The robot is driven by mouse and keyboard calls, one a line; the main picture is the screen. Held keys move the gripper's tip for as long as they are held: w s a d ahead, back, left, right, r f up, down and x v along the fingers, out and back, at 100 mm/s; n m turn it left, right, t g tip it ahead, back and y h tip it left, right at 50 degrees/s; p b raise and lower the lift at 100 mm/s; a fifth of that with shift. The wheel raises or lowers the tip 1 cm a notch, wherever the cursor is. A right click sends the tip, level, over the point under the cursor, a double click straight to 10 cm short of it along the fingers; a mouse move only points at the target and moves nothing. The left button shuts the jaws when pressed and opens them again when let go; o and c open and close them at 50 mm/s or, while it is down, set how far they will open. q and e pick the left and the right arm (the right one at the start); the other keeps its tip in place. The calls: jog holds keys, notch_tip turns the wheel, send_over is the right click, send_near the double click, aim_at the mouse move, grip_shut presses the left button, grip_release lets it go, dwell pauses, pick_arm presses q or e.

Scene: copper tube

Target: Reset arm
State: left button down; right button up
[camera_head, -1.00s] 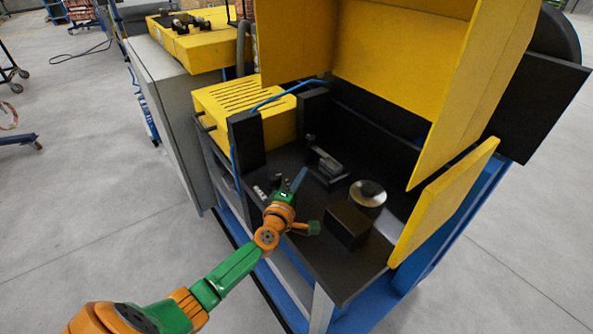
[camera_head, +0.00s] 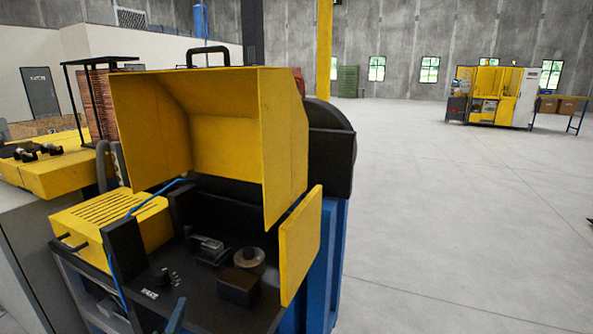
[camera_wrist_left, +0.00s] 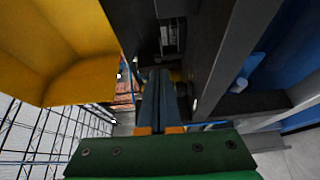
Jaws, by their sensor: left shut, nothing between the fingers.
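My left gripper (camera_head: 178,314) shows only as grey-blue fingertips at the bottom edge of the head view, at the front of the machine's black work surface (camera_head: 200,304). In the left wrist view its fingers (camera_wrist_left: 158,76) lie together, shut and empty, in front of the green gripper body (camera_wrist_left: 160,154). The rest of my left arm is out of the head view. My right gripper is not in view.
The yellow hood (camera_head: 215,120) stands raised above the work surface. A black block (camera_head: 238,286), a round metal part (camera_head: 249,258) and a small fixture (camera_head: 210,248) sit on it. A yellow side panel (camera_head: 301,245) bounds its right. Open floor (camera_head: 440,210) lies to the right.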

pick_arm(q)
jog(key=s+d+f+m+g+h, duration=0.4)
jog(key=s+d+m+h, duration=0.1)
jog(key=s+d+m, duration=0.35)
jog(key=s+d+f+m+g+h, duration=0.45)
jog(key=s+d+m, duration=0.25)
jog(key=d+m, duration=0.25)
jog(key=s+a+f+m+g+y, duration=0.1)
jog(key=s+a+f+g+y, duration=0.2)
jog(key=s, duration=0.4)
jog(key=s+a+f+m+g+y, duration=0.1)
jog(key=s+a+g+y, duration=0.2)
jog(key=s+a+y, duration=0.4)
notch_tip(320, 180, down, 15)
jog(key=s+d+g+h, duration=0.1)
jog(key=s+h, duration=0.1)
jog(key=s+a+f+g, duration=0.1)
jog(key=s+f, duration=1)
jog(key=s, duration=0.1)
jog(key=shift+s+a+f+m, duration=0.3)
jog(key=shift+s+a+m, duration=0.1)
